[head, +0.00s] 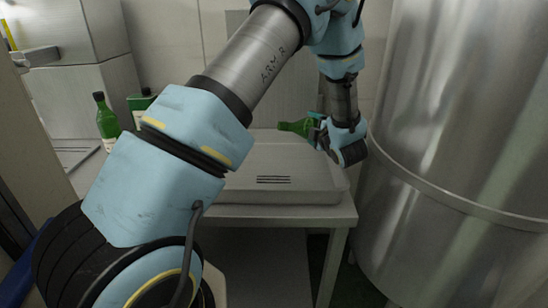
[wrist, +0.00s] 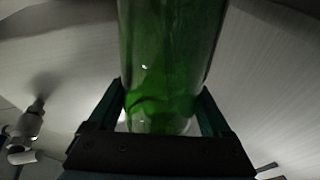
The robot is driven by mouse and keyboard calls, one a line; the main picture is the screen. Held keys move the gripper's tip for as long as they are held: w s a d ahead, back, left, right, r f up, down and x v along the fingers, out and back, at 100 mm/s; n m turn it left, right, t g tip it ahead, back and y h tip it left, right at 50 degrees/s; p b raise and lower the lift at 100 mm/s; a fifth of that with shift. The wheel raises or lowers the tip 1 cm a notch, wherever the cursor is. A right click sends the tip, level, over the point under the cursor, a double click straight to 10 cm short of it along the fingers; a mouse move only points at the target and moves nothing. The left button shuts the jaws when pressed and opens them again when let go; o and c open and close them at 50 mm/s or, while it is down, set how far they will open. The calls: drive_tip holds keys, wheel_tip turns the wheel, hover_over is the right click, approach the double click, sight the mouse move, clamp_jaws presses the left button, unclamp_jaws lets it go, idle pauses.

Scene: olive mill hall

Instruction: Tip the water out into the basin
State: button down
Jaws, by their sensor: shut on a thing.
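My gripper (head: 317,127) is shut on a green glass bottle (head: 297,127) and holds it tilted nearly level, its neck pointing left in the head view. The bottle is above the shallow steel basin (head: 330,187), which has a slotted drain in its floor. In the wrist view the green bottle (wrist: 170,60) fills the middle, between the two fingers of my gripper (wrist: 166,110). I cannot make out any water running from the bottle's mouth.
A green bottle (head: 106,122) stands upright at the left, with another green container (head: 141,103) beside it, partly behind my arm. A large steel tank (head: 460,140) stands close to the basin's right. A tap-like metal fitting (wrist: 27,130) shows in the wrist view.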

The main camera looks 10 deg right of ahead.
drive_tip(key=shift+f+n+h+b, duration=0.3)
drive_tip(key=shift+f+n+b, duration=0.45)
drive_tip(key=shift+b, duration=1.6)
drive_tip(key=shift+a+r+n+h+b, duration=0.15)
drive_tip(key=shift+n+b, duration=0.25)
drive_tip(key=shift+b, duration=0.55)
drive_tip(key=shift+d+n+h+b, duration=0.15)
drive_tip(key=shift+n+b, duration=0.2)
drive_tip(key=shift+b, duration=0.55)
